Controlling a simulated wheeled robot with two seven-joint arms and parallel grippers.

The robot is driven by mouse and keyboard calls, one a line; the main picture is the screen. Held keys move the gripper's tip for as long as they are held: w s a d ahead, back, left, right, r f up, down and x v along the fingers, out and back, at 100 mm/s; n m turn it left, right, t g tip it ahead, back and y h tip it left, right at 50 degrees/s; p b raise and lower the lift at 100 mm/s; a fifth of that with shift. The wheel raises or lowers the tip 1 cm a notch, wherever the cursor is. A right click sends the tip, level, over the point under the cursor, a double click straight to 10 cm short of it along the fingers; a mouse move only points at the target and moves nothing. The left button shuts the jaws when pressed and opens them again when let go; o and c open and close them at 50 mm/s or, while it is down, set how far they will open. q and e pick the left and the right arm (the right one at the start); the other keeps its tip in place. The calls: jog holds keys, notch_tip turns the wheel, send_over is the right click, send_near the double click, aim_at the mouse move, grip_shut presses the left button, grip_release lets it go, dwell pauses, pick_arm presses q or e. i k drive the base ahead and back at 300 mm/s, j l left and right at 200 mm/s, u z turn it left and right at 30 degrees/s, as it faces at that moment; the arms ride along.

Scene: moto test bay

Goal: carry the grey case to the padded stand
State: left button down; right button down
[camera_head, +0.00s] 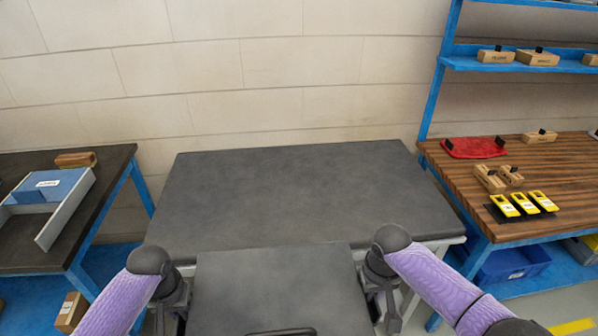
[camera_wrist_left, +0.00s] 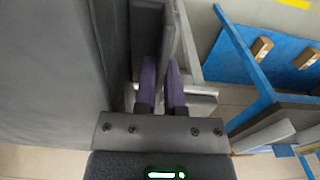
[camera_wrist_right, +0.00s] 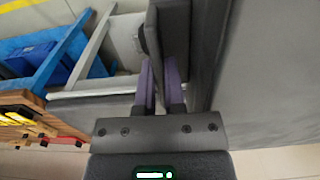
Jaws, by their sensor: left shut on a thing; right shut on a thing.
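The grey case (camera_head: 280,285) is a wide, flat, dark grey box at the bottom middle of the head view, with a dark handle at its near edge. My left gripper (camera_head: 180,298) is shut on its left side and my right gripper (camera_head: 380,290) is shut on its right side. The case also shows at the left of the left wrist view (camera_wrist_left: 50,80) and at the right of the right wrist view (camera_wrist_right: 262,80). The padded stand (camera_head: 290,190) has a broad, bare, dark grey top just beyond the case. The case hides part of the stand's near edge.
A dark bench (camera_head: 40,245) with a blue and grey box (camera_head: 55,190) stands on the left. A wooden bench (camera_head: 540,180) with yellow devices (camera_head: 522,203), a red item (camera_head: 472,148) and small boxes stands on the right. A pale wall (camera_head: 290,70) is behind the stand.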

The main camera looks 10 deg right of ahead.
aim_at(272, 203)
jog(key=i, duration=1.3)
